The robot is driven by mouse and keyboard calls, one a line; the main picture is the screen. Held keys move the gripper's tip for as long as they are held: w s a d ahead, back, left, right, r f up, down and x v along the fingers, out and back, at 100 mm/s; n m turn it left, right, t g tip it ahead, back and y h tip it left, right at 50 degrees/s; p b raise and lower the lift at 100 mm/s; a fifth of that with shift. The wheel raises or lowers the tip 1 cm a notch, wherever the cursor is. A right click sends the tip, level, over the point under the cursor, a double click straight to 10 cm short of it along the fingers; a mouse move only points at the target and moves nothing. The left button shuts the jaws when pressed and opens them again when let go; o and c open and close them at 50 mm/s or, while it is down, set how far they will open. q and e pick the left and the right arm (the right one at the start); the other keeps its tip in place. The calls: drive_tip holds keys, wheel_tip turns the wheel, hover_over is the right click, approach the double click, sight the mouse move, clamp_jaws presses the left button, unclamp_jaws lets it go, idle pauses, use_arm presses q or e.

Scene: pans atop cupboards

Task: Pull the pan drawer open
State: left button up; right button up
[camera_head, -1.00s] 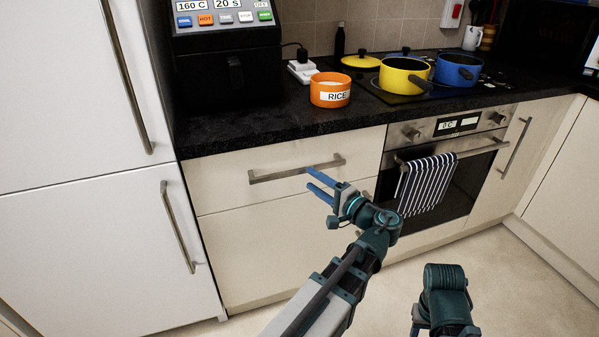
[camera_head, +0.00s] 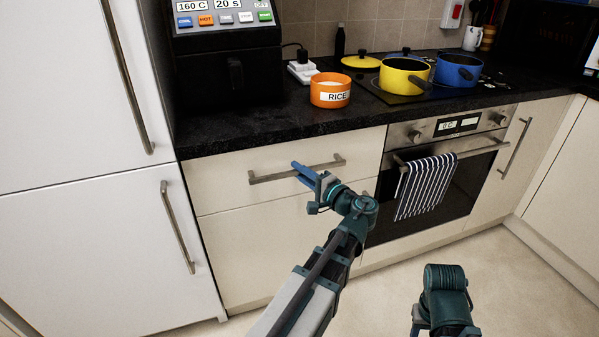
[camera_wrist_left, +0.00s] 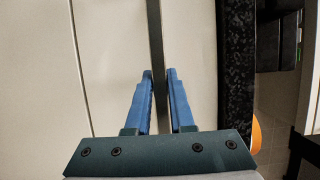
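The pan drawer (camera_head: 235,180) is a cream front below the black worktop, and it sits flush with the cupboard. Its long metal bar handle (camera_head: 325,164) runs across the front. My left gripper (camera_head: 298,171) is at the middle of the handle.
An orange rice pot (camera_head: 331,90), a yellow pot (camera_head: 404,76) and a blue pot (camera_head: 458,70) stand on the worktop and hob. An oven with a striped towel (camera_head: 426,186) is right of the drawer. The floor in front is clear.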

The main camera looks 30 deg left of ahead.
use_arm(q)
clamp_jaws()
idle(1.1)
